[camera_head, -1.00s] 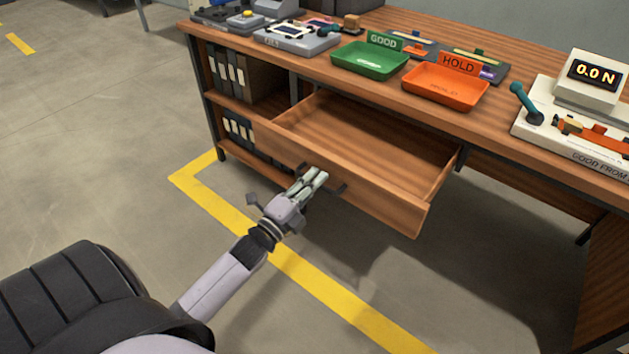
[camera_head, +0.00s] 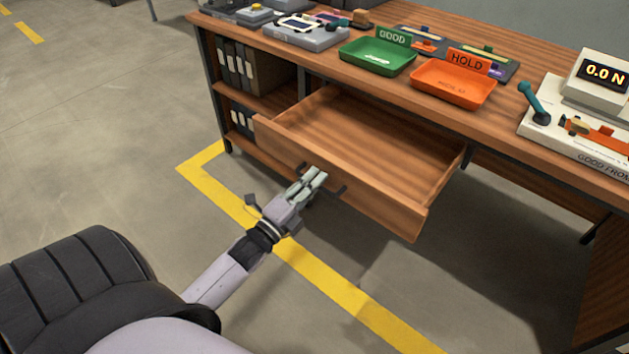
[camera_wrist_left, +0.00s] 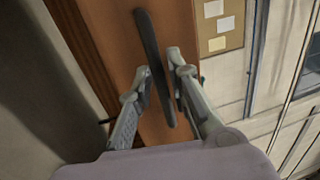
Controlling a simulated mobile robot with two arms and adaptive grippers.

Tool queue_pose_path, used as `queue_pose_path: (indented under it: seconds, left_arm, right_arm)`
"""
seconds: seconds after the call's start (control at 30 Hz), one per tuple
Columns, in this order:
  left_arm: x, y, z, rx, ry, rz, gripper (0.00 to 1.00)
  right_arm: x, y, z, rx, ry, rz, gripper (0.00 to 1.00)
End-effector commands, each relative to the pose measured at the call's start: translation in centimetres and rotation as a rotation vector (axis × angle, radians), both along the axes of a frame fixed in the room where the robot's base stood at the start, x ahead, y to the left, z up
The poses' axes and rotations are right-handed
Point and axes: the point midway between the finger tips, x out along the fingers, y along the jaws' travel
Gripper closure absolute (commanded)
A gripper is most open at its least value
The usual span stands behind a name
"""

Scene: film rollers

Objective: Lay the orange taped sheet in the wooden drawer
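The wooden drawer (camera_head: 372,140) hangs open from the desk, and its visible inside is empty. My left gripper (camera_head: 316,178) is at the drawer's front. In the left wrist view its fingers (camera_wrist_left: 158,68) lie on either side of the dark bar handle (camera_wrist_left: 152,55), close around it. The drawer has moved with the gripper, so I take it as shut on the handle. I cannot pick out the orange taped sheet for certain; an orange strip (camera_head: 604,137) sits on the white tester at the right edge. My right gripper is out of view.
On the desk stand a green GOOD tray (camera_head: 377,57), an orange HOLD tray (camera_head: 453,86), a grey device (camera_head: 305,36) and a display reading 0.0 N (camera_head: 604,74). Shelves with binders (camera_head: 236,64) are left of the drawer. The floor in front is clear, with a yellow line (camera_head: 340,290).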

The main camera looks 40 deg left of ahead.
Motion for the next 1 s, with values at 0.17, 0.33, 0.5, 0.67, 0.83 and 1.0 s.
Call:
queue_pose_path:
  seconds: [0.17, 0.33, 0.5, 0.67, 0.83, 1.0]
  left_arm:
    - [0.0, 0.0, 0.0, 0.0, -0.001, 0.0, 0.7]
    - [0.0, 0.0, 0.1, 0.0, -0.001, 0.0, 0.7]
    - [-0.4, 0.1, -0.1, 0.0, 0.001, 0.0, 0.7]
    - [-2.7, 0.2, -0.6, 0.0, 0.003, 0.001, 0.7]
    - [-6.4, 0.5, -1.3, -0.002, 0.005, 0.002, 0.7]
    - [-9.5, 0.8, -1.8, 0.0, 0.003, 0.001, 0.7]
  right_arm:
    - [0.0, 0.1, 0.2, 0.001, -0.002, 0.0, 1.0]
    - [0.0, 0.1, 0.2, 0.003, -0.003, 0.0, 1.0]
    - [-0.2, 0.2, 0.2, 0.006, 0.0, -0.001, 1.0]
    - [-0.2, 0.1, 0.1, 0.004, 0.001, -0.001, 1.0]
    - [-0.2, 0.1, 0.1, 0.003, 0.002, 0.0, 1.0]
    - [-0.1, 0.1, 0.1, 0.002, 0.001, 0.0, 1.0]
